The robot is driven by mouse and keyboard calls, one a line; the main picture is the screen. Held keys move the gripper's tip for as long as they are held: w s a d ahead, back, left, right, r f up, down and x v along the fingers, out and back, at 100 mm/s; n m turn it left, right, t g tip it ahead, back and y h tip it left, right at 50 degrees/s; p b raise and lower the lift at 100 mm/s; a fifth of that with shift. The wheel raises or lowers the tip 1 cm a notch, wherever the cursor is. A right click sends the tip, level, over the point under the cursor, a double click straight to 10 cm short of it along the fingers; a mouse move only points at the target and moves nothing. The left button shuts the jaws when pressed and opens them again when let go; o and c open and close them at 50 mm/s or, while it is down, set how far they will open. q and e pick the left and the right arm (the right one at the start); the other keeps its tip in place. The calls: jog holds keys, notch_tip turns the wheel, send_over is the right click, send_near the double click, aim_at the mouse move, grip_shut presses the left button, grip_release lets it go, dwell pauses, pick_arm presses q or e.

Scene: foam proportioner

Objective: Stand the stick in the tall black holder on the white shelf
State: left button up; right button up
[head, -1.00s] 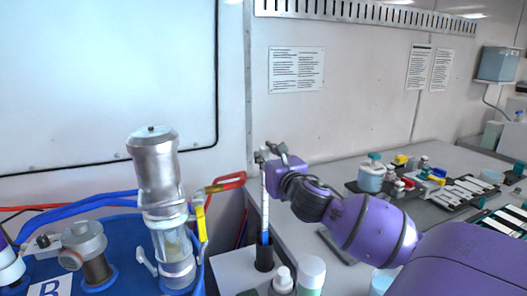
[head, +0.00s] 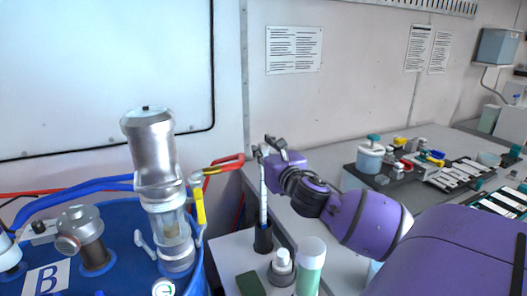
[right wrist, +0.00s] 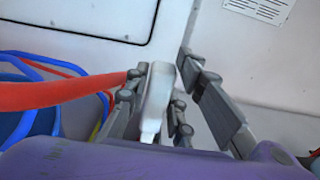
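The white stick (head: 263,190) stands nearly upright with its lower end inside the tall black holder (head: 263,240). The holder stands on the white shelf (head: 232,252). My right gripper (head: 268,148) is at the stick's top end. In the right wrist view the stick's pale top (right wrist: 156,98) lies between the fingers of the right gripper (right wrist: 172,98), close to the left finger. The right finger is spread away from it, so the gripper looks open. The stick's lower tip is hidden in the holder. My left gripper is not in view.
A white-capped bottle (head: 281,268), a green-and-white bottle (head: 310,265) and a dark green block (head: 250,284) are near the holder. A blue drum (head: 120,240) with a metal-and-glass cylinder (head: 152,150) and a red-handled hose (head: 228,160) stand to the left.

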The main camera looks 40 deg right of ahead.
jog(key=o, duration=0.3)
jog(key=v, duration=1.2)
jog(key=shift+r, duration=0.1)
dwell(0.7)
